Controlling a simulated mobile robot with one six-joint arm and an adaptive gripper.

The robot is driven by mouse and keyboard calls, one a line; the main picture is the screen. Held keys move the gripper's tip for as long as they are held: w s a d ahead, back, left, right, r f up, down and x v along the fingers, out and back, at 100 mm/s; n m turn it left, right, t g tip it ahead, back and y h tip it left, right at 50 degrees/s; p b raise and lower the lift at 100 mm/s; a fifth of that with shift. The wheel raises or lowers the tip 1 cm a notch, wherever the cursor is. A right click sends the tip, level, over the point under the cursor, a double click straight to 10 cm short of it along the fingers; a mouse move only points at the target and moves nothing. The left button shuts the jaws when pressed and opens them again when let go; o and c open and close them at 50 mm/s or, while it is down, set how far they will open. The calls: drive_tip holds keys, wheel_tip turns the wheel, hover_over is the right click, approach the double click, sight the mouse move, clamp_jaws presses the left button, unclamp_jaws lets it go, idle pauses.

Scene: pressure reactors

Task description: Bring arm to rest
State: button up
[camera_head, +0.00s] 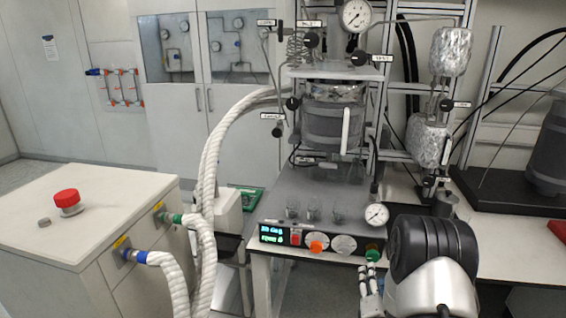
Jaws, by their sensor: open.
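My arm shows at the lower right as a thick black and silver joint, in front of the bench edge. My gripper (369,272) is partly in view just left of that joint, grey, with its fingers pointing up. It is open, and I see nothing held in it. In the picture its fingertips lie close to the green knob (373,255) on the reactor's control panel (320,241); I cannot tell whether they touch. The pressure reactor (334,125) stands behind, upright in its frame.
Small glass vessels (313,208) and a gauge (377,215) sit on the reactor base. A second dark apparatus (547,150) stands at right.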

drive_tip(key=w+a+r+m+g+y, duration=0.1)
drive_tip(key=a+r+m, duration=0.1)
drive_tip(key=r+m, duration=0.15)
drive_tip(key=a+r+m+g, duration=0.1)
drive_tip(key=a+r+m, duration=0.1)
drive_tip(key=r, duration=0.2)
drive_tip(key=s+a+r+m+g+y, duration=0.2)
drive_tip(key=s+a+r+m+g, duration=0.3)
drive_tip(key=s+r, duration=0.3)
drive_tip(key=s+a+r+m+g, duration=0.1)
drive_tip(key=s+m, duration=0.3)
drive_tip(key=s, duration=0.5)
drive_tip(key=s+a+r+m+g+y, duration=0.1)
drive_tip(key=s+a+m+g, duration=0.1)
drive_tip(key=s, duration=0.6)
drive_tip(key=s+a+r+m+g, duration=0.1)
drive_tip(key=s+a+r+m, duration=0.1)
drive_tip(key=s+m, duration=0.4)
drive_tip(key=s+a, duration=0.1)
drive_tip(key=s, duration=0.2)
drive_tip(key=shift+s+a+g, duration=0.25)
drive_tip(key=shift+s+g, duration=0.1)
drive_tip(key=shift+g, duration=0.05)
